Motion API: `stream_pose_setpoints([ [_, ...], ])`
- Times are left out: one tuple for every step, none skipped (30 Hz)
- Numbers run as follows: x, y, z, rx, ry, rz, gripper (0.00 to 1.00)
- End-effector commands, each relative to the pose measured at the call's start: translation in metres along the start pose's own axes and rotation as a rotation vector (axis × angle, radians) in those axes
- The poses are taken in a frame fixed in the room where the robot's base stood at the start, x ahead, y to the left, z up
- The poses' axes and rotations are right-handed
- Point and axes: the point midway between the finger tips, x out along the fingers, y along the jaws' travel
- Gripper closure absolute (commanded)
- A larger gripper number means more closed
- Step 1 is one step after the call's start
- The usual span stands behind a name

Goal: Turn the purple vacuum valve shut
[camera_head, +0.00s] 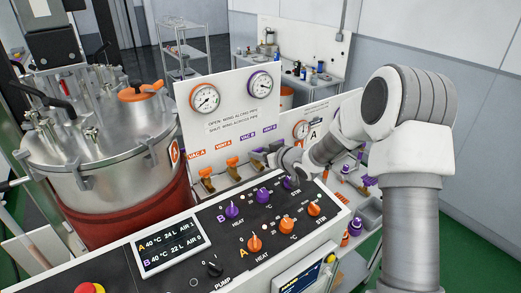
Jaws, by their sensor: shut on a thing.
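The valve panel (222,104) stands behind the black control box, with labels VAC A and VENT A in orange and VAC B and VENT B in purple. My gripper (262,153) is at the valve below the purple VAC B label (247,135). It is shut on that valve's handle, which is mostly hidden by the fingers, so its angle cannot be told. The panel text says open is wing along pipe, shut is wing across pipe. The orange VAC A valve (207,181) and orange VENT A valve (233,168) are to the left of my gripper.
A steel tank (95,172) with lid fittings stands at left. The control box (185,222) carries purple knobs (232,211), orange knobs (254,243) and a display (167,247) just in front of the valves. Two gauges (205,98) sit above. A bench (318,80) stands behind.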

Motion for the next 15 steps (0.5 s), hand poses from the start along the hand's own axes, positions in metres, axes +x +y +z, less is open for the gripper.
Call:
stream_pose_setpoints([
  [0.0001,0.0004,-0.0006,0.001,0.003,0.001,1.00],
  [0.0001,0.0003,-0.0006,0.001,0.003,0.001,1.00],
  [0.0001,0.0003,-0.0006,0.001,0.003,0.001,1.00],
  [0.0001,0.0003,-0.0006,0.001,0.003,0.001,1.00],
  [0.0001,0.0003,-0.0006,0.001,0.003,0.001,1.00],
  [0.0001,0.0003,-0.0006,0.001,0.003,0.001,1.00],
  [0.0001,0.0003,-0.0006,0.001,0.003,0.001,0.43],
  [0.0001,0.0003,-0.0006,0.001,0.003,0.001,0.38],
  [0.0001,0.0002,-0.0006,0.001,0.002,0.001,0.31],
  [0.0001,0.0002,-0.0005,0.001,0.002,0.001,0.25],
  [0.0001,0.0002,-0.0005,0.001,0.002,0.001,0.20],
  [0.0001,0.0001,-0.0004,0.001,0.002,0.001,0.19],
  [0.0001,0.0001,-0.0004,0.001,0.002,0.001,0.19],
  [0.0001,0.0001,-0.0004,0.001,0.002,0.001,0.19],
  [0.0001,0.0001,-0.0003,0.001,0.002,0.001,0.19],
])
